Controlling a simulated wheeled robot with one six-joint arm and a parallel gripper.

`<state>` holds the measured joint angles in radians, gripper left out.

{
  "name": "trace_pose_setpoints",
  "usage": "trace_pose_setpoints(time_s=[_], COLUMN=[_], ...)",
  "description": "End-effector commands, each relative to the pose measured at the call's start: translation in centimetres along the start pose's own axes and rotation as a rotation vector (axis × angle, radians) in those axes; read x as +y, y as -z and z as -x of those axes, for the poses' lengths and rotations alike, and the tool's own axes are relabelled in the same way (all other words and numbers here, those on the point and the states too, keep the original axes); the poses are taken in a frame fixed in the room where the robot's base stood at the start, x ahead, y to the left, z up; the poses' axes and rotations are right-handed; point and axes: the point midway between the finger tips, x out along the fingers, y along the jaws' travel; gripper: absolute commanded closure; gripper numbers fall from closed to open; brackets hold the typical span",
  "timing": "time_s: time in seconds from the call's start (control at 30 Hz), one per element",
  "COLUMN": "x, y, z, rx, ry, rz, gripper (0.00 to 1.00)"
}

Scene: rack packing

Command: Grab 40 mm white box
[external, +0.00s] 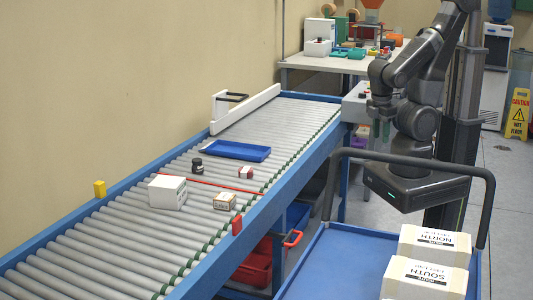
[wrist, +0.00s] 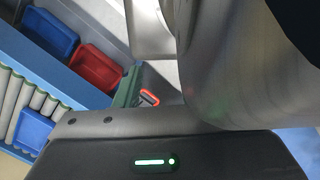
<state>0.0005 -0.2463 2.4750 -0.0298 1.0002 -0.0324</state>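Several boxes stand on the roller conveyor (external: 110,238) in the external view. The largest is a white box (external: 167,192). A smaller white box with a tan side (external: 224,201) stands to its right, and a small white and red box (external: 246,172) stands farther up. I cannot tell from size alone which is the 40 mm one. My gripper (external: 380,135) hangs high at the right, beyond the conveyor's edge and well apart from the boxes. Its fingers are too small and unclear to read. The wrist view shows none of these boxes.
A blue tray (external: 236,151) and a dark jar (external: 197,165) are on the rollers, near a red line across them. A blue cart (external: 340,262) with a dark handle holds two large white boxes (external: 434,246). Red (wrist: 96,67) and blue bins show in the wrist view.

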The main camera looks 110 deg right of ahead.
Motion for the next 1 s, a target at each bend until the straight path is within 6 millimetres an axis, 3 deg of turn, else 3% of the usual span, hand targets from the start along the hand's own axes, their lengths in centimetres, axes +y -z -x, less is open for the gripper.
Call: trace_pose_setpoints(time_s=[0.47,0.8,1.0], x=[-0.15,-0.15,-0.15], y=[0.16,0.16,0.16], z=[-0.09,-0.09,-0.09], rx=[0.011,0.011,0.011], ry=[0.007,0.007,0.007], rz=[-0.014,-0.014,-0.013], gripper=[0.64,0.00,0.00])
